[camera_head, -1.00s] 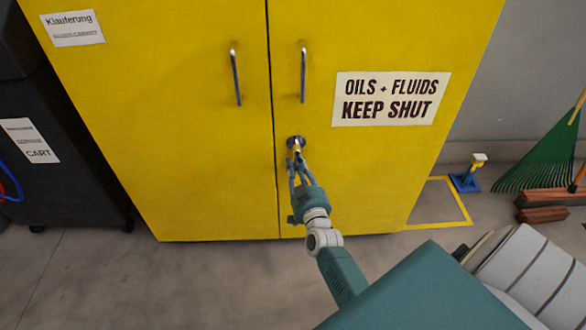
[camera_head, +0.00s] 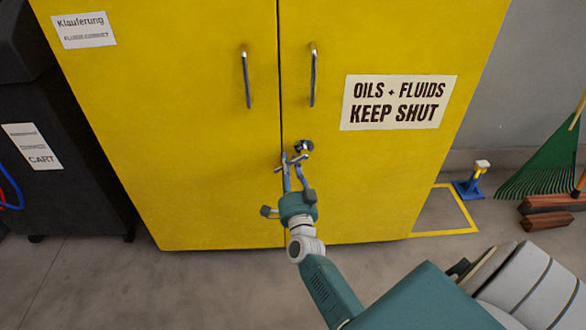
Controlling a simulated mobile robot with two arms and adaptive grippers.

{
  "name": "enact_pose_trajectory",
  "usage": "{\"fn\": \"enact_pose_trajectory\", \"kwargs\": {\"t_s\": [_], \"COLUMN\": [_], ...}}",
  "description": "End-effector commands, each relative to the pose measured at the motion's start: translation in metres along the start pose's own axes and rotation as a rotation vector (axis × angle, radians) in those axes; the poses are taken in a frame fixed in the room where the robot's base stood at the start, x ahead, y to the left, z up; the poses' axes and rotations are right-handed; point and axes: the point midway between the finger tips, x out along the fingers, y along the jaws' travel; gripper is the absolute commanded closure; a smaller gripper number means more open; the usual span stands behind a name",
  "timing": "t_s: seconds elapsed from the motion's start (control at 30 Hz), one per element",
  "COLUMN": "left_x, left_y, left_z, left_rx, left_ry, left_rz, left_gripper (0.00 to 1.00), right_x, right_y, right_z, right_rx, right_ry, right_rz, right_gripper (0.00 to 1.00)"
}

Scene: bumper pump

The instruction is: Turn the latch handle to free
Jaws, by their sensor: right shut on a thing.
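The latch (camera_head: 304,146) is a small round metal fitting on the right door of the yellow cabinet, close to the seam between the doors. Its short handle points left and slightly down from the round fitting, and the fingers partly hide it. My right gripper (camera_head: 292,162) reaches up from below and is shut on the latch handle, just left of the round fitting. Its wrist is turned, with the fingers over the door seam. My left gripper is not in view.
The yellow cabinet (camera_head: 190,140) has both doors shut, each with an upright metal handle. A black cart (camera_head: 75,195) stands at the left. Open floor lies in front.

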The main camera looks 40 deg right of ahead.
Motion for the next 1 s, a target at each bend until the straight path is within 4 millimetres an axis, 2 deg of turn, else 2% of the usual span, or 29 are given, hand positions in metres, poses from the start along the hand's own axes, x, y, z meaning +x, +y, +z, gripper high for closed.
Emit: {"fn": "enact_pose_trajectory", "kwargs": {"t_s": [0.5,1.0], "left_x": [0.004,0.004], "left_y": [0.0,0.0], "left_z": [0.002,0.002], "left_rx": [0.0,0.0], "left_ry": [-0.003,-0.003], "left_rz": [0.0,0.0], "left_gripper": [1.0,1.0], "right_x": [0.004,0.006], "right_y": [-0.024,-0.03], "right_z": [-0.002,-0.006], "right_rx": [0.418,0.559], "right_ry": [0.083,0.111], "right_rz": [0.0,0.001], "right_gripper": [1.0,1.0]}}
